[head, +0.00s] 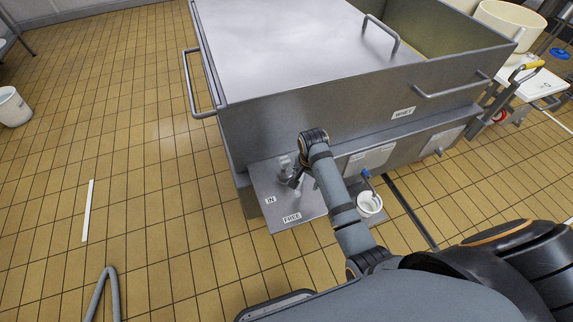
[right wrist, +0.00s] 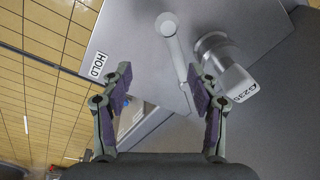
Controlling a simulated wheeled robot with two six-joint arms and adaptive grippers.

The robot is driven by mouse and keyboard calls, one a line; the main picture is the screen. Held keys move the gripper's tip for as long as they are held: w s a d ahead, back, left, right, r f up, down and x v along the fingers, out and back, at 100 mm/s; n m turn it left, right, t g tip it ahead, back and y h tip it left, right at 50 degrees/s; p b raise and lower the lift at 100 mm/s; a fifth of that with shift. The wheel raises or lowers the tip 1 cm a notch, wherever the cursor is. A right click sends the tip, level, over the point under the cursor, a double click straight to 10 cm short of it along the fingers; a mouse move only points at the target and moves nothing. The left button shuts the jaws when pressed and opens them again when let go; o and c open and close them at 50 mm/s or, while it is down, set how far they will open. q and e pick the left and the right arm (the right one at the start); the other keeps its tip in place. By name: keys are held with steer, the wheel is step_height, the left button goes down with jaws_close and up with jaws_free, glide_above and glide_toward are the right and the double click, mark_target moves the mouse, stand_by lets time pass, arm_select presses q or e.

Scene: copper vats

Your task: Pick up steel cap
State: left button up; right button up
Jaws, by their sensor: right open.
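A small steel fitting (head: 285,167) stands on the steel shelf (head: 262,182) at the vat's front. In the right wrist view a short steel cylinder (right wrist: 222,62) with a "G235" label lies just right of the fingers; I cannot tell for sure whether it is the steel cap. A pale rod (right wrist: 178,55) with a rounded end runs down beside the right-hand finger. My right gripper (head: 297,180) is over the shelf next to the fitting. In the right wrist view its fingers (right wrist: 157,75) are spread with nothing held between them. My left gripper is not in view.
The large steel vat (head: 300,112) with bar handles rises behind the shelf. Labels "IN" and "FREE" are on the shelf; a "HOLD" label (right wrist: 97,65) shows in the wrist view. A white cup (head: 369,204) is right of my forearm.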

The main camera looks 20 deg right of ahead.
steer(key=w+a+r+m, duration=0.1)
steer(key=w+r+m, duration=0.1)
steer(key=w+r, duration=0.1)
steer(key=w+a+r+m+g, duration=0.1)
steer(key=w+r+m, duration=0.1)
steer(key=w, duration=0.1)
steer(key=w+a+r+m, duration=0.1)
steer(key=w+r+m, duration=0.1)
steer(key=w+r, duration=0.1)
steer(key=shift+w+a+r, duration=0.3)
steer(key=shift+w+r, duration=0.05)
glide_above(285, 159)
steer(key=shift+m, duration=0.3)
steer(key=f, duration=0.4)
steer(key=shift+s+d+f, duration=0.1)
steer(key=shift+s+f, duration=0.05)
steer(key=shift+s, duration=0.2)
steer(key=f, duration=0.5)
steer(key=shift+w+f+b, duration=0.3)
steer(key=shift+b, duration=0.05)
jaws_close()
